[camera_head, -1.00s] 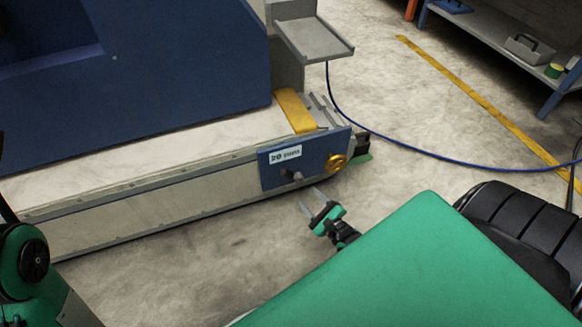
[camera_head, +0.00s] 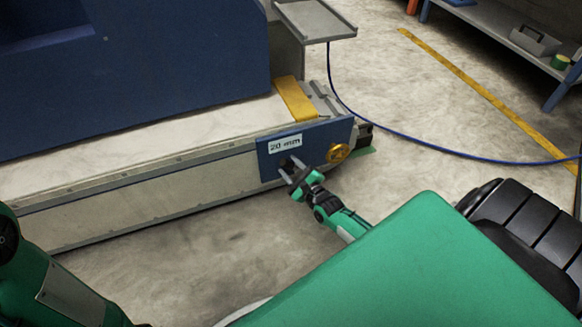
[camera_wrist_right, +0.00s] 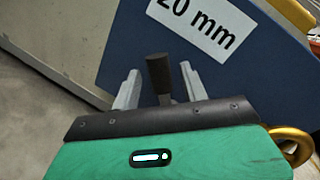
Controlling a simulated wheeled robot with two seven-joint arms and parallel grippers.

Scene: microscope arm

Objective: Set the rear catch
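The blue panel (camera_head: 312,139) with a "20 mm" label (camera_head: 285,144) is mounted on the low end of the machine's base. A dark knob or handle (camera_wrist_right: 159,78) sticks out of the panel below the label; it may be the catch. My right gripper (camera_head: 288,166) is at the panel, its fingers open on either side of the handle. In the right wrist view both fingers (camera_wrist_right: 160,88) stand apart from the handle, with a gap on each side. My left gripper is outside the views; only part of my left arm shows at lower left.
A gold ring-shaped knob (camera_head: 339,153) sits on the panel just right of the gripper. A yellow block (camera_head: 296,99) lies on the base above. A blue cable (camera_head: 430,147) crosses the floor. A grey shelf (camera_head: 490,17) stands at upper right.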

